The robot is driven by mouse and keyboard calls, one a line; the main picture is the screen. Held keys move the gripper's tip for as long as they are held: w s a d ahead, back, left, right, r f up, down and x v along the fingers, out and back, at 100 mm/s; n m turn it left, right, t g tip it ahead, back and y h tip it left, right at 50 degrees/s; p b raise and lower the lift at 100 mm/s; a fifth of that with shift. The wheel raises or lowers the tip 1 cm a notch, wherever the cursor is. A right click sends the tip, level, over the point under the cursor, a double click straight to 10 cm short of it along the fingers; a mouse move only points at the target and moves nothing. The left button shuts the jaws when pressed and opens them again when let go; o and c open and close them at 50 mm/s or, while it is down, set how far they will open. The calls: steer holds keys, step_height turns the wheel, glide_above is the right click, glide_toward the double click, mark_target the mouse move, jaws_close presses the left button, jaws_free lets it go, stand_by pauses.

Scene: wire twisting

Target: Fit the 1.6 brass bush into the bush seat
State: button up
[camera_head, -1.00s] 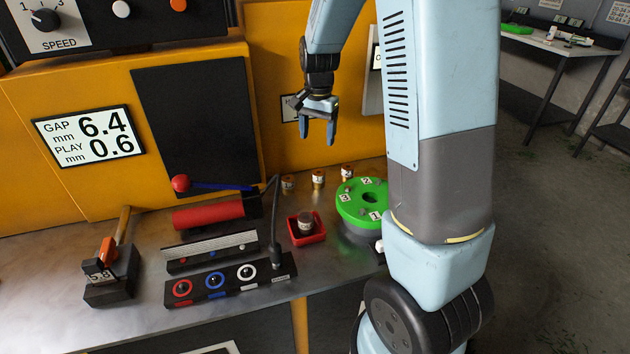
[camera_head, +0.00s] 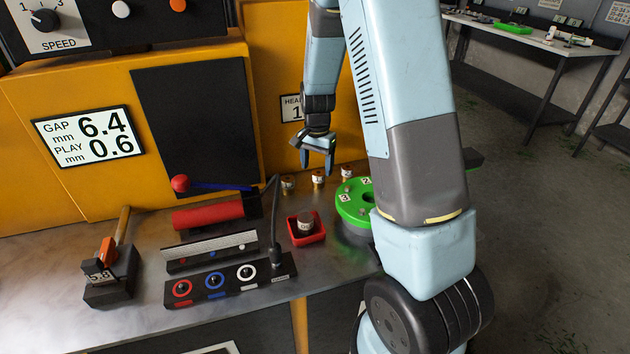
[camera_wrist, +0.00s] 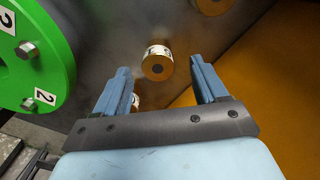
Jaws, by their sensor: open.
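Three small brass bushes with white labels stand in a row at the back of the bench: a left one (camera_head: 288,184), a middle one (camera_head: 318,178) and a right one (camera_head: 347,171). Their numbers are too small to read, so I cannot tell which is 1.6. My gripper (camera_head: 316,168) is open and empty, pointing down just above the middle bush. In the wrist view one bush (camera_wrist: 158,69) shows between and beyond the fingertips. I cannot identify the bush seat.
A green numbered disc (camera_head: 350,208) stands right of the bushes, partly behind my arm. A red tray (camera_head: 305,239) holds a grey-brown cylinder.

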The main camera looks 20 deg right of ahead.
mark_target(318, 172)
steer(key=shift+d+f, duration=0.15)
steer(key=shift+f, duration=0.95)
steer(key=shift+d+f, duration=0.1)
steer(key=shift+f, duration=0.95)
steer(key=shift+c, duration=0.4)
steer(key=c, duration=1.2)
